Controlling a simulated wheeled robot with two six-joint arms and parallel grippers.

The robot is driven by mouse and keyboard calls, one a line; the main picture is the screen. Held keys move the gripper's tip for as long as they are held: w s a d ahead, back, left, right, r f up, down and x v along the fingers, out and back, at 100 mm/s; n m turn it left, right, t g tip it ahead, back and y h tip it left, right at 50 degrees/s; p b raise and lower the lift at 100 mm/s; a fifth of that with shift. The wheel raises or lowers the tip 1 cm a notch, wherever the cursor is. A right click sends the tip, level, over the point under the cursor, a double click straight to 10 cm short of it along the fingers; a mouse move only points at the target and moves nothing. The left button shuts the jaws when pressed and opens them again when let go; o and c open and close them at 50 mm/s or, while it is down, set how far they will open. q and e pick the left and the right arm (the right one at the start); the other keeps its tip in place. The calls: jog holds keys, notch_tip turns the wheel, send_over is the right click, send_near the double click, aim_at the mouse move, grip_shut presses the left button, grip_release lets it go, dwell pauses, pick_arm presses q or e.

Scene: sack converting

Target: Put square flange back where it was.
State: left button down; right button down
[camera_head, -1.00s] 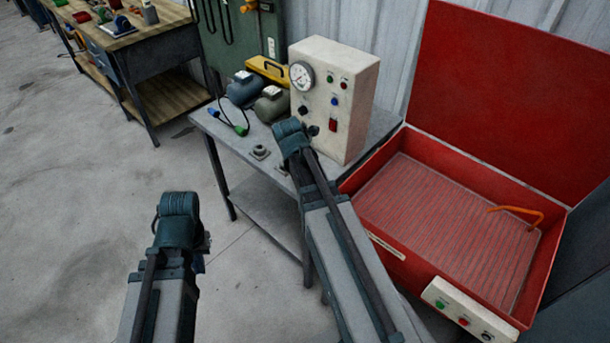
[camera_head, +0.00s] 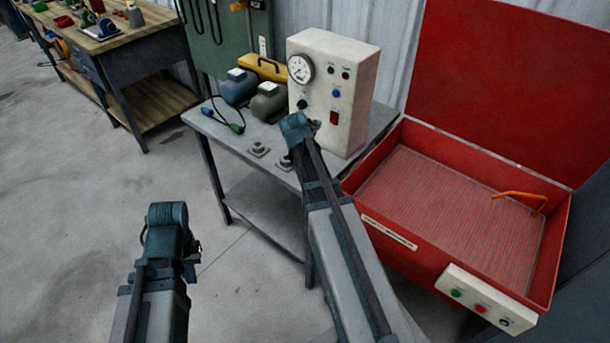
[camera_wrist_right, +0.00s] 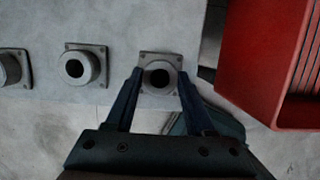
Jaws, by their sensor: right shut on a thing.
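My right gripper (camera_wrist_right: 160,76) is shut on a grey square flange (camera_wrist_right: 159,58) with a round, dark-bored collar, in the right wrist view. One finger lies on each side of the collar. The held flange is over the grey table near its front edge; I cannot tell whether it touches the top. Two similar flanges, a middle one (camera_wrist_right: 80,66) and a left one (camera_wrist_right: 10,68), stand in a row to its left.
The grey table (camera_head: 222,134) carries a white gauge box (camera_head: 350,100), two pump-like units (camera_head: 268,102), a cable (camera_head: 226,120) and a yellow case (camera_head: 265,68). An open red wash basin (camera_head: 400,232) stands close on the right. A wooden workbench (camera_head: 110,40) is at the back left.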

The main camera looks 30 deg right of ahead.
jog(key=shift+d, duration=0.2)
jog(key=shift+f, duration=0.1)
jog(key=shift+c, duration=1.3)
grip_release()
jog(key=p+v, duration=1.1)
jog(key=v, duration=0.1)
jog(key=shift+r, duration=0.2)
jog(key=shift+s, duration=0.15)
